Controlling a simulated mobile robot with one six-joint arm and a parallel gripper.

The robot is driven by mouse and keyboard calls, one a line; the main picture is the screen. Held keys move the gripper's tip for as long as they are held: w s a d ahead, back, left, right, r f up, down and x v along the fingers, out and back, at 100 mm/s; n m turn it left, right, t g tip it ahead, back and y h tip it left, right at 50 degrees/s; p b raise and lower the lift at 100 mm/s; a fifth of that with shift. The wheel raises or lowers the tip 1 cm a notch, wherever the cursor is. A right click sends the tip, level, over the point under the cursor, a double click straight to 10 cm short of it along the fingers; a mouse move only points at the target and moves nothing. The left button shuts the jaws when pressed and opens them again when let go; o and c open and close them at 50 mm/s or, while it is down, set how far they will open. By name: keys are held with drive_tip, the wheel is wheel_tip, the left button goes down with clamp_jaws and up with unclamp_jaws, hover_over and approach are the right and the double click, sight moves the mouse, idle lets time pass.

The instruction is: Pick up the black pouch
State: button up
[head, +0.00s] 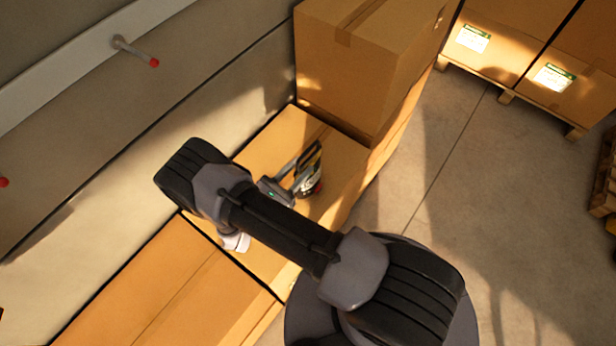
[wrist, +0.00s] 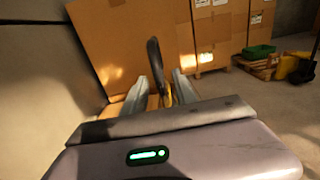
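A dark thing with a yellow edge (head: 311,158), which looks like the black pouch, is on top of a cardboard box. In the wrist view the same dark thing (wrist: 156,62) stands upright and narrow, with yellow low down. My gripper (head: 301,172) is at it, with its two grey fingers apart, one on each side. In the wrist view the fingers (wrist: 160,85) show at the left and right of the dark thing, and I see no clear contact. My arm and gripper hide part of it in the head view.
A tall cardboard box (head: 345,75) stands just behind the box top (head: 262,150). A wall with red-tipped pegs (head: 137,52) runs along the left. Boxes on a pallet (head: 510,50) stand at the back right.

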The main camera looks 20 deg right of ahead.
sight(320, 148)
drive_tip(key=x, duration=0.3)
drive_tip(key=shift+w+d, duration=0.1)
drive_tip(key=shift+d, duration=0.3)
drive_tip(key=shift+a, duration=0.1)
clamp_jaws()
idle(0.9)
